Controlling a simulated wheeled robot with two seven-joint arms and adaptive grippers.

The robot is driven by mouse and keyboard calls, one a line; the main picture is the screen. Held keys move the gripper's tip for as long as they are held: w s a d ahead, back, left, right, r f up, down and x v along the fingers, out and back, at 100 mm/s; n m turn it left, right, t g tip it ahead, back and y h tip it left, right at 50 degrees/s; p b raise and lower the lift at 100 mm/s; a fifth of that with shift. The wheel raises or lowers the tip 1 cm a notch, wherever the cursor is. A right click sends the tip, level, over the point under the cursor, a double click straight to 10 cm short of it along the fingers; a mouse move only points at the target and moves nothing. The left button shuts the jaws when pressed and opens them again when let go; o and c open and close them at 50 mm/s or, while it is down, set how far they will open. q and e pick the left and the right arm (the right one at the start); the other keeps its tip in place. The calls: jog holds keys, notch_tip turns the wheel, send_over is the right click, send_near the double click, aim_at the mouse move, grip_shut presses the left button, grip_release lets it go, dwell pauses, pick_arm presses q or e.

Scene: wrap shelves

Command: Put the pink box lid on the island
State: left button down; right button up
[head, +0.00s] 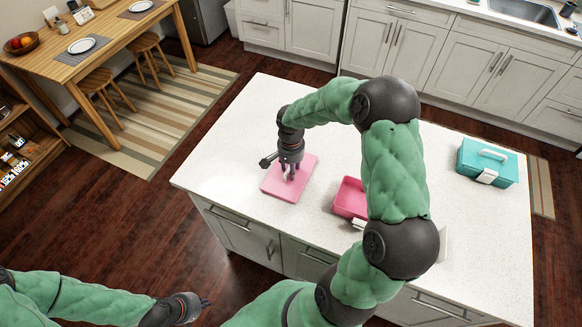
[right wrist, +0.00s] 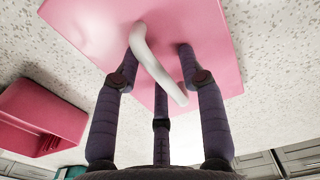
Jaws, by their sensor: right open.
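The pink box lid (head: 276,190) lies flat on the white island top (head: 235,125), left of the open pink box (head: 349,198). In the right wrist view the lid (right wrist: 215,30) has a curved white handle (right wrist: 155,62). My right gripper (head: 291,173) is over the lid, pointing down. Its fingers (right wrist: 160,75) are spread on both sides of the handle, open and not clamped on it. My left gripper (head: 203,302) is low at the front left, over the floor and away from the island; its fingers are too small to read.
A teal box (head: 487,163) with a pale handle stands at the island's right end. My right arm hides part of the island and of the pink box. The island's far left part is bare. A wooden table (head: 110,40) with stools stands at the upper left.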

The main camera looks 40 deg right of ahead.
notch_tip(320, 180, up, 12)
jog(key=p, duration=0.1)
jog(key=shift+p, duration=0.3)
dwell(0.3)
